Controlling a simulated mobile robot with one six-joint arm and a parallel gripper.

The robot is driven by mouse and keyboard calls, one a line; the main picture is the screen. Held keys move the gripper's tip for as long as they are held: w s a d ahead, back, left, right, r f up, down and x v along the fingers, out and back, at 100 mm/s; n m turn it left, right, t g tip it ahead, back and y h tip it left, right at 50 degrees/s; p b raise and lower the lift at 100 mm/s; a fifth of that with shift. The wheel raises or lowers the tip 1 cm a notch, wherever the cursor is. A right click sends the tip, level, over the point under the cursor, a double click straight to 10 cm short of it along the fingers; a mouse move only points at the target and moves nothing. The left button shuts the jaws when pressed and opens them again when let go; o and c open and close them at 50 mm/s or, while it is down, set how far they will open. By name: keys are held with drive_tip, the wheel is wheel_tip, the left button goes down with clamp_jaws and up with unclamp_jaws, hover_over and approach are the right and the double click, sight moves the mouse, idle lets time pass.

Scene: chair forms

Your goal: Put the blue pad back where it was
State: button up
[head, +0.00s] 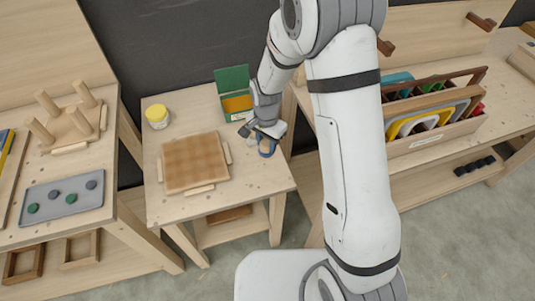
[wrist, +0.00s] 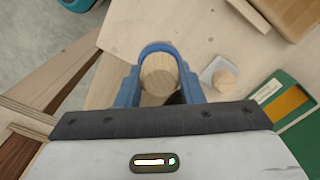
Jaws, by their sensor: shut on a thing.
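My gripper (head: 267,147) is above the back right of the small middle table. In the wrist view, a blue U-shaped piece shows at my gripper (wrist: 158,78) around a round wooden piece (wrist: 160,72). I cannot tell whether the blue belongs to my fingers or to the thing. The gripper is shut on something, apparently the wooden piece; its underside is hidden. Round blue-grey pads (head: 91,184) and dark green pads (head: 34,208) lie on a grey tray (head: 68,204) on the left table, away from my gripper.
An open green box (head: 236,105) with an orange inside stands behind my gripper. A wooden board (head: 194,163) lies to its left. In the wrist view, a wooden knob (wrist: 223,80) stands on a white square. A yellow-lidded jar (head: 157,116) stands at the back left.

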sight(265, 152)
drive_tip(key=f, duration=0.2)
drive_tip(key=f+p, duration=0.1)
drive_tip(key=f, duration=0.2)
drive_tip(key=shift+w+a+f, duration=0.15)
drive_tip(key=shift+a+f, duration=0.05)
drive_tip(key=shift+f, duration=0.05)
drive_tip(key=shift+d+f+p, duration=0.1)
drive_tip(key=shift+f+p, duration=0.35)
drive_tip(key=shift+f, duration=1.6)
drive_tip(key=shift+f, duration=0.25)
drive_tip(key=o, duration=1)
drive_tip(key=shift+r, duration=0.1)
drive_tip(key=shift+c, duration=0.2)
drive_tip(key=shift+r, duration=0.1)
